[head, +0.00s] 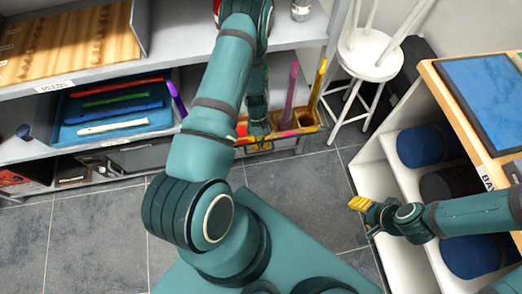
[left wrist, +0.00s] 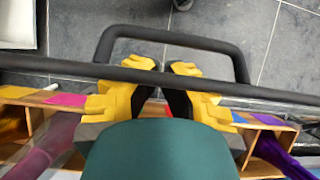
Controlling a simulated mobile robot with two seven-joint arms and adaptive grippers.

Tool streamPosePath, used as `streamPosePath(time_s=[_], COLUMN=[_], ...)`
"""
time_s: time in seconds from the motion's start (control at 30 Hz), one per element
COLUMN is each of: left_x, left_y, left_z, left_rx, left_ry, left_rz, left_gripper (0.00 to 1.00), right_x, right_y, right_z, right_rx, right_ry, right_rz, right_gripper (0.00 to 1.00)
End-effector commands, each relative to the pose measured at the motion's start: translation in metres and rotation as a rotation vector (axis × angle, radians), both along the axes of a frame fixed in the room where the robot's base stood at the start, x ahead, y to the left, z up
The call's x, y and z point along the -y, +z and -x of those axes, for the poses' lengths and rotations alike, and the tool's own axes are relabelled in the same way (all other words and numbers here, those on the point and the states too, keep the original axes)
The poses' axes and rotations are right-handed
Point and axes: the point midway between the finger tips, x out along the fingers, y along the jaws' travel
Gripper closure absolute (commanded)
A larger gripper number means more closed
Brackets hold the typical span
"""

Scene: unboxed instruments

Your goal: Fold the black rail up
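The black rail (left wrist: 175,36) is a U-shaped bar that shows in the left wrist view, joined to a long black bar (left wrist: 50,66) across the front of an open-fronted rack. Grey floor shows through the loop. My left gripper (left wrist: 163,70) has yellow fingers with black pads, drawn close together at the middle of the loop. The long bar crosses in front of the fingers; I cannot tell whether they touch it. In the head view my left gripper (head: 258,128) is down at the rack, largely hidden.
The wooden rack (head: 305,118) holds upright coloured tubes. A grey shelf (head: 60,82) with a blue tray (head: 115,110) stands at left. A white stool (head: 370,55) stands behind, and a white cubby unit (head: 385,175) at right. The floor between is clear.

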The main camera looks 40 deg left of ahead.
Motion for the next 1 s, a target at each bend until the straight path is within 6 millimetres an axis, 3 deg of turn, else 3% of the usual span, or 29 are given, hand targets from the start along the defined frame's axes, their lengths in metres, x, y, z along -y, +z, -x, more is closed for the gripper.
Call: streamPosePath(time_s=[0.03, 0.23, 0.4, 0.73, 0.87, 1.0], left_x=[0.023, 0.020, 0.017, 0.021, 0.046, 0.094], left_y=[0.025, 0.055, 0.064, 0.064, 0.063, 0.070], left_z=[0.012, 0.010, 0.010, 0.011, 0.017, 0.024], left_rx=[-0.059, -0.056, -0.054, -0.039, 0.034, 0.203], left_ry=[-0.004, -0.004, -0.003, -0.021, -0.111, -0.284], left_rz=[0.071, 0.067, 0.062, 0.055, 0.036, 0.015], left_gripper=[1.00, 1.00, 1.00, 1.00, 1.00, 1.00], right_x=[0.000, 0.000, 0.000, 0.000, 0.000, 0.000], right_y=[0.003, 0.004, 0.003, 0.002, 0.002, 0.002], right_z=[0.000, 0.000, 0.000, 0.000, 0.000, 0.000], right_rx=[0.000, 0.000, 0.000, 0.000, 0.000, 0.000], right_ry=[0.000, 0.000, 0.000, 0.000, 0.000, 0.000], right_rz=[0.000, 0.000, 0.000, 0.000, 0.000, 0.000], right_gripper=[0.46, 0.46, 0.46, 0.46, 0.46, 0.46])
